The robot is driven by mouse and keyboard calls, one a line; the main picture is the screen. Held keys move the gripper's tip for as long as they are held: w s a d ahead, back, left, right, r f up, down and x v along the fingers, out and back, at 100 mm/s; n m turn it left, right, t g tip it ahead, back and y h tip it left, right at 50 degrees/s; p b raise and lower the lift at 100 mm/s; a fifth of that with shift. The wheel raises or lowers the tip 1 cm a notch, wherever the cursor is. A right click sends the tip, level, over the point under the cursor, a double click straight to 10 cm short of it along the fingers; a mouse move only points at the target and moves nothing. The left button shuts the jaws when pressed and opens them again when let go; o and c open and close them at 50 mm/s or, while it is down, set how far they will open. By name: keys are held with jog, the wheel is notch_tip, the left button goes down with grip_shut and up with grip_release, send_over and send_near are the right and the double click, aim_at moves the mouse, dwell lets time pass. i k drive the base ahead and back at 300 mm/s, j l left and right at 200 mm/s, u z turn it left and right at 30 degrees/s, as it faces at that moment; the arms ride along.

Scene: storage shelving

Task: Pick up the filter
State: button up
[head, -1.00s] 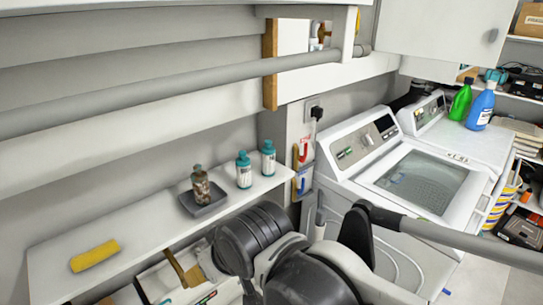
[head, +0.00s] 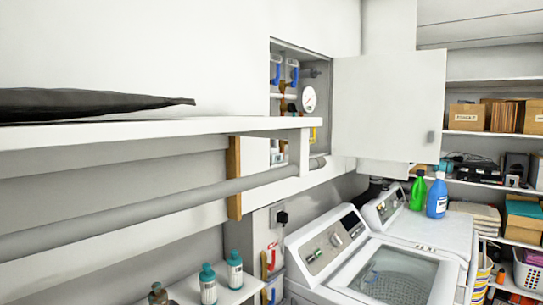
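I cannot pick out with certainty which thing is the filter. A dark, flat, thin object (head: 90,101) lies on the white upper shelf (head: 215,127) at the left and runs out of the picture; it is seen edge-on, so its kind is unclear. On the lower white shelf (head: 184,292) stand two teal-capped bottles (head: 208,284) and a brown bottle (head: 158,294), partly cut off by the bottom edge. My gripper is not in the head view.
A grey rail (head: 130,213) runs under the upper shelf. An open cabinet (head: 300,75) holds pipes and a gauge; its door (head: 388,108) stands out to the right. Washing machines (head: 395,270) carry green (head: 417,191) and blue (head: 437,195) bottles. Stocked shelves (head: 490,185) stand at the right.

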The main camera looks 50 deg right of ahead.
aim_at(234, 262)
jog(key=l+z, duration=0.25)
jog(key=z, duration=0.15)
jog(key=l+z, duration=0.2)
jog(key=z, duration=0.25)
jog(key=i+l+z, duration=0.15)
jog(key=z, duration=0.25)
jog(key=i+l+z, duration=0.1)
jog(key=z, duration=0.3)
jog(key=l, duration=0.1)
